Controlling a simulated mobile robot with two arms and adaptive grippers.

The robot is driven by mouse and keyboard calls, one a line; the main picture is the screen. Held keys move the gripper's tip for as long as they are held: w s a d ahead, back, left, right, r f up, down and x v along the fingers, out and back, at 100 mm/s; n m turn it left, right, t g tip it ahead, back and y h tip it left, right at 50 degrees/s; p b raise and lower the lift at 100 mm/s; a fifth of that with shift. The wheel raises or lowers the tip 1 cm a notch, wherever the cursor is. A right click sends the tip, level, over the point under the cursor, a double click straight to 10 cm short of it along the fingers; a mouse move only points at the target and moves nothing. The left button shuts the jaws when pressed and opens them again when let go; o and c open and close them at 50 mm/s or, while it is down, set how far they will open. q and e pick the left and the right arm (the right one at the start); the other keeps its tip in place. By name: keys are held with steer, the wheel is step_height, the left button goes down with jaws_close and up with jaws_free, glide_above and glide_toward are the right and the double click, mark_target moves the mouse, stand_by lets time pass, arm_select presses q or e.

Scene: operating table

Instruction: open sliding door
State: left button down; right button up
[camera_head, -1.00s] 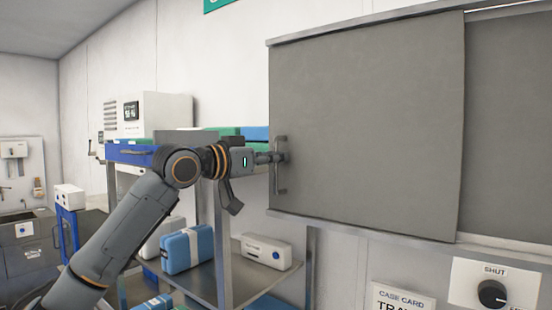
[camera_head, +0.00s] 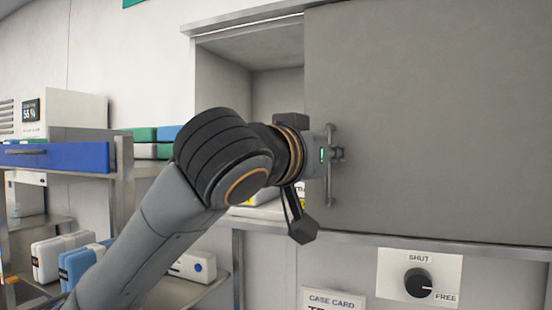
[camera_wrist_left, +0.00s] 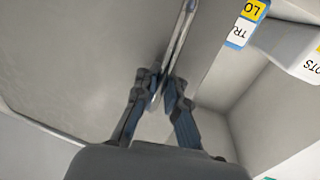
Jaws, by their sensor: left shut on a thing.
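The grey sliding door (camera_head: 430,110) covers the right part of a wall cabinet. The cabinet's left part stands open and shows a pale compartment (camera_head: 278,92). A vertical bar handle (camera_head: 331,188) is near the door's left edge. My left gripper (camera_head: 338,154) is at the middle of this handle, shut on it. In the left wrist view the gripper's two fingers (camera_wrist_left: 161,92) close around the handle bar (camera_wrist_left: 184,32), with the door face (camera_wrist_left: 80,60) to the left and the opening to the right. My right gripper is not in view.
A knob (camera_head: 418,283) marked SHUT and FREE points toward FREE below the door. A case card (camera_head: 333,299) is on the wall. A rack with a blue drawer (camera_head: 55,157) and boxes stands at left. White labelled items (camera_wrist_left: 290,42) sit inside the opening.

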mark_target(373, 153)
arm_select(q)
steer(key=d, duration=0.1)
steer(key=s+d, duration=0.1)
steer(key=d, duration=0.2)
steer(key=shift+s+d+f, duration=0.15)
steer(key=shift+s+f, duration=0.1)
steer(key=shift+s, duration=0.05)
steer(key=shift+s+d, duration=0.15)
steer(key=shift+d, duration=0.4)
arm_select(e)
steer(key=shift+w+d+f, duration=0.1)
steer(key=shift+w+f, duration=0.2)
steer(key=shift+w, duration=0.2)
arm_select(q)
steer(key=c, duration=1.7)
jaws_free()
steer(key=shift+s+a+r, duration=0.15)
steer(key=shift+r, duration=0.05)
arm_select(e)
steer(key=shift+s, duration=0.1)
arm_select(q)
steer(key=v, duration=1.2)
